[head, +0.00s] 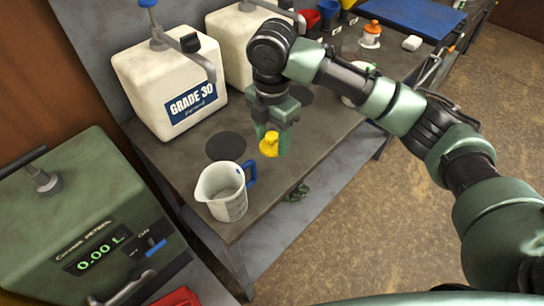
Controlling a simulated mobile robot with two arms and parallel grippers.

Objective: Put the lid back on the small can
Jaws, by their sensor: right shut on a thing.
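My right gripper (274,138) points down over the workbench, shut on a yellow lid (269,145). The lid appears to be held just above the bench top, behind the measuring jug; the exact gap is hard to tell. I cannot clearly identify the small can. A red object (178,298), cut off by the bottom edge at the lower left, may be a can; its top is not shown. My left gripper is not in view.
A jug with a blue handle (227,195) stands near the bench's (290,165) front edge. White oil containers (170,85) stand behind, beside a dark round mat (226,146). A green petrol dispenser (75,215) reading 0.00 L is at left. My right arm partly hides a white container (352,99).

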